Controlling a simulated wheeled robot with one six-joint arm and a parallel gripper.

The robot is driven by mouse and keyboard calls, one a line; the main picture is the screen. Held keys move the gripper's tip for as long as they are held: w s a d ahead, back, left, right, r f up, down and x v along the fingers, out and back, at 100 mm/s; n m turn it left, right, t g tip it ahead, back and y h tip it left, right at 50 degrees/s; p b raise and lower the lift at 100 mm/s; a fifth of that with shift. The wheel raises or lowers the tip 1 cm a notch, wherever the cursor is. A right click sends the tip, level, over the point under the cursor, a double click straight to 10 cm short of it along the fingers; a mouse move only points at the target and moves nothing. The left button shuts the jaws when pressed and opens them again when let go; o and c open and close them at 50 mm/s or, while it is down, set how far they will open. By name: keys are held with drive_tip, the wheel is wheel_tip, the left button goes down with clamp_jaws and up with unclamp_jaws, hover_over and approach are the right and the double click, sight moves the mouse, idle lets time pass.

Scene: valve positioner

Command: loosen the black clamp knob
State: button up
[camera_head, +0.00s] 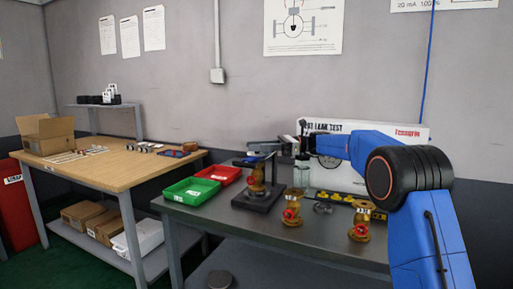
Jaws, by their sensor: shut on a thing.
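A black clamp stand (263,204) stands on the grey metal bench and holds a brass valve with a red part (257,181) upright under its top arm. My gripper (285,146) comes in from the right at the height of the stand's top. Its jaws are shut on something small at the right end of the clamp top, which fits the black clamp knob. The knob itself is hidden by the fingers or too small to make out.
Two more brass valves, one left (292,207) and one right (361,221), stand on the bench (240,225). A green tray (191,191) and a red tray (219,174) lie left of the stand. A white leak test panel (400,140) stands behind my arm.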

idle(0.4)
drive_tip(key=o, duration=1.1)
drive_tip(key=shift+c, duration=0.2)
wheel_tip(320, 180, up, 10)
